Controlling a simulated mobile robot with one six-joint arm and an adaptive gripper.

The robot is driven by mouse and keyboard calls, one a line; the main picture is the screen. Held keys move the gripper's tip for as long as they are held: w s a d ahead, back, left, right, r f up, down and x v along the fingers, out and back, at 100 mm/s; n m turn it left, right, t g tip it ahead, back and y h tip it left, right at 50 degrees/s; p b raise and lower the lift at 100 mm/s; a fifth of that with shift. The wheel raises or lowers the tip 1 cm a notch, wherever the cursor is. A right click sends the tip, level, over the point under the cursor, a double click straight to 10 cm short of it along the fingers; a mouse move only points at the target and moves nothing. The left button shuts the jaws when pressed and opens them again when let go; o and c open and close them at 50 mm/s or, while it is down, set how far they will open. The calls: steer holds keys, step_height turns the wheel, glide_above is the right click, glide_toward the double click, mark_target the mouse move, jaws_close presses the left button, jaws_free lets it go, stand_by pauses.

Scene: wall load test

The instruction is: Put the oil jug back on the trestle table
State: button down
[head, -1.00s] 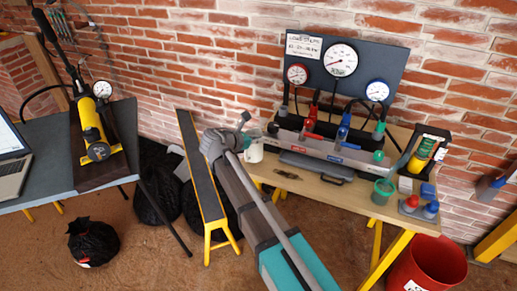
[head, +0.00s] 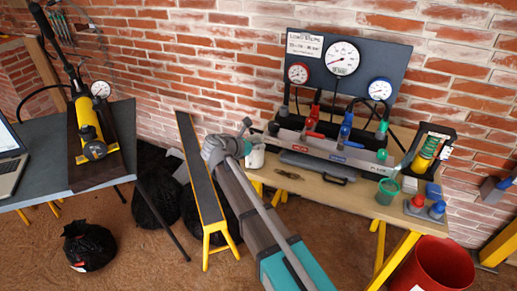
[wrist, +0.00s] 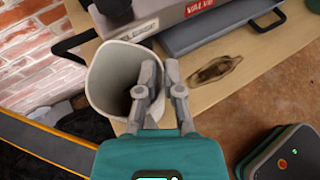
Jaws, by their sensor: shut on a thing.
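The oil jug (head: 256,158) is a pale, open-topped vessel at the left end of the trestle table (head: 318,188) in the head view. In the wrist view the jug (wrist: 105,72) shows its open mouth and dark inside, upright or nearly so. My gripper (wrist: 158,82) is shut on the jug at its near right side; the exact grip spot is partly hidden by the fingers. The jug overlaps the table's left end in the picture. I cannot tell whether its base touches the tabletop.
The gauge board (head: 346,68) and grey tray with coloured fittings stand behind, right of the jug. A narrow yellow-legged trestle (head: 202,180) stands left. A red bucket (head: 440,266) is at the lower right.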

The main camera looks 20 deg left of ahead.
steer(key=shift+f, duration=0.15)
steer(key=c, duration=0.8)
jaws_free()
steer(key=shift+s+a+r+p, duration=0.25)
steer(key=shift+s+r+p, duration=0.05)
steer(key=shift+s+r, duration=0.15)
steer(key=p+v, duration=0.4)
steer(key=v, duration=0.6)
steer(key=shift+s+a, duration=0.25)
steer(key=shift+s, duration=0.1)
